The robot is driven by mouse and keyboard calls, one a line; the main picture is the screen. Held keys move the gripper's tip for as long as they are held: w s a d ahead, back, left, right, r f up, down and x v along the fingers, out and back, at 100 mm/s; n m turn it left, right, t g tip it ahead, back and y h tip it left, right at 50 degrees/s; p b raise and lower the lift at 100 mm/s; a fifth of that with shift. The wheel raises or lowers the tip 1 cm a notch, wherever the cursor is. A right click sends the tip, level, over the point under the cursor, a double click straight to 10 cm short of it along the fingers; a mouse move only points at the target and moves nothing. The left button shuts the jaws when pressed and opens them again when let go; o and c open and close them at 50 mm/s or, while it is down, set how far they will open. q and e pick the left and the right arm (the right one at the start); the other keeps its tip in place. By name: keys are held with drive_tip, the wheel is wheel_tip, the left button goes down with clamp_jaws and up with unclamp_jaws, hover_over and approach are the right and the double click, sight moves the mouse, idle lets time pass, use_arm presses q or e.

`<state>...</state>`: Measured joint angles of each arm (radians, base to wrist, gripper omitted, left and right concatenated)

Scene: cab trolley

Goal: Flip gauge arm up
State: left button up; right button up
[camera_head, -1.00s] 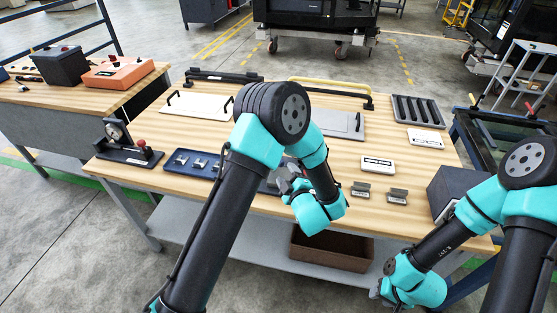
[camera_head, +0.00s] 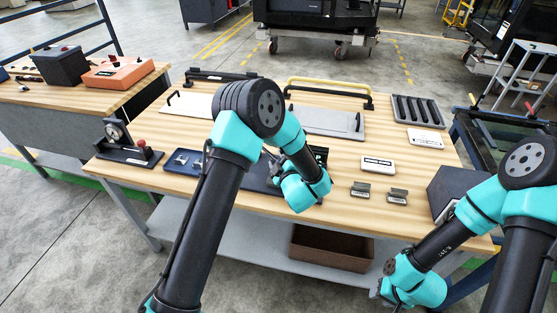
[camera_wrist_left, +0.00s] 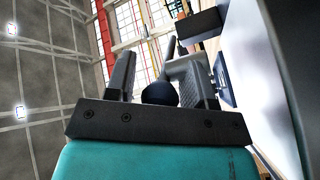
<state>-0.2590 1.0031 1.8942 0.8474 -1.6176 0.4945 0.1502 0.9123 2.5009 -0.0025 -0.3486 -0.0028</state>
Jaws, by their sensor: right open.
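My left gripper (camera_head: 270,160) is over the front middle of the wooden bench, beside a dark plate and largely hidden by my own arm. In the left wrist view its two grey fingers (camera_wrist_left: 158,60) stand apart. A dark round knob (camera_wrist_left: 160,94) shows between them, with a grey bar (camera_wrist_left: 186,70) beside it; I cannot tell whether the fingers touch the knob. A small stand with a round dial (camera_head: 117,133) and a red knob (camera_head: 141,144) is at the bench's left end, apart from both grippers. My right gripper (camera_head: 378,291) is open, low at the front right.
A blue tray (camera_head: 172,166) with metal parts lies left of my left gripper. A white labelled block (camera_head: 378,164) and two small grey blocks (camera_head: 360,190) lie to its right. A dark box (camera_head: 446,190) stands at the right edge. A brown bin (camera_head: 330,247) is on the lower shelf.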

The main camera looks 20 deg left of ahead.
use_arm(q)
clamp_jaws()
drive_tip(key=shift+r, duration=0.1)
idle(0.3)
